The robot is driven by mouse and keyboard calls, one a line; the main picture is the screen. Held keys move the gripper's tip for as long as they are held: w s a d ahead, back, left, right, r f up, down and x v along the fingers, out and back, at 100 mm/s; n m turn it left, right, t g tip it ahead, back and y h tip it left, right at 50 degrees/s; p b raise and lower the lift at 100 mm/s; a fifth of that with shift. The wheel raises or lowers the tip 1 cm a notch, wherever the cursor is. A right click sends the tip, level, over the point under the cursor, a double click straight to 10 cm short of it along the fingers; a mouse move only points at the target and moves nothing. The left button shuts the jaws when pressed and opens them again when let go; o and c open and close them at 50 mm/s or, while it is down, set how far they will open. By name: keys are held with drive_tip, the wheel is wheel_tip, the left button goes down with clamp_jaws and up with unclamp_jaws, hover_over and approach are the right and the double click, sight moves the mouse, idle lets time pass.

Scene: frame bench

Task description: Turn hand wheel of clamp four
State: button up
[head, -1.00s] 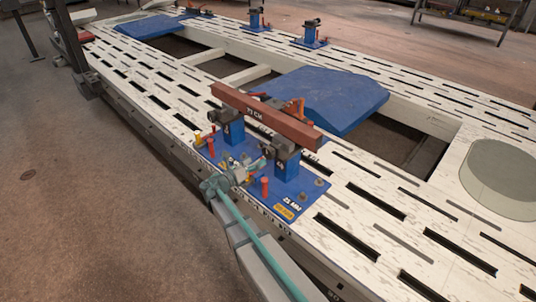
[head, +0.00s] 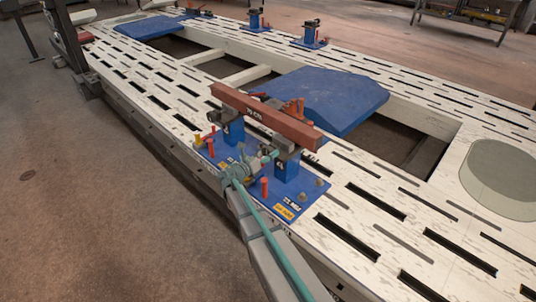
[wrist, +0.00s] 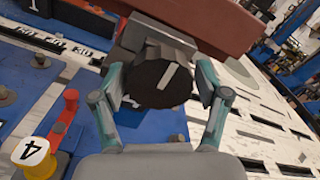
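The hand wheel (wrist: 160,84) is a dark round knob with a light stripe across its face, in the middle of the wrist view. It sits on the grey clamp (wrist: 150,35) under the red-brown beam. A yellow cap marked 4 (wrist: 31,152) stands at lower left. My gripper (wrist: 160,82) is open, with one teal finger on each side of the wheel; narrow gaps seem to show, but contact is not certain. In the head view my gripper (head: 270,157) is at the near clamp (head: 285,152) on its blue post; the wheel is too small to make out there.
The red-brown beam (head: 255,112) lies across two clamp posts on a blue plate (head: 305,202). Red pins (head: 264,187) stand on the plate close to my gripper. A blue panel (head: 330,92) lies behind on the slotted white bench (head: 410,240). The floor at left is clear.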

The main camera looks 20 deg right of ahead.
drive_tip(key=c, duration=0.7)
drive_tip(key=shift+c, duration=0.2)
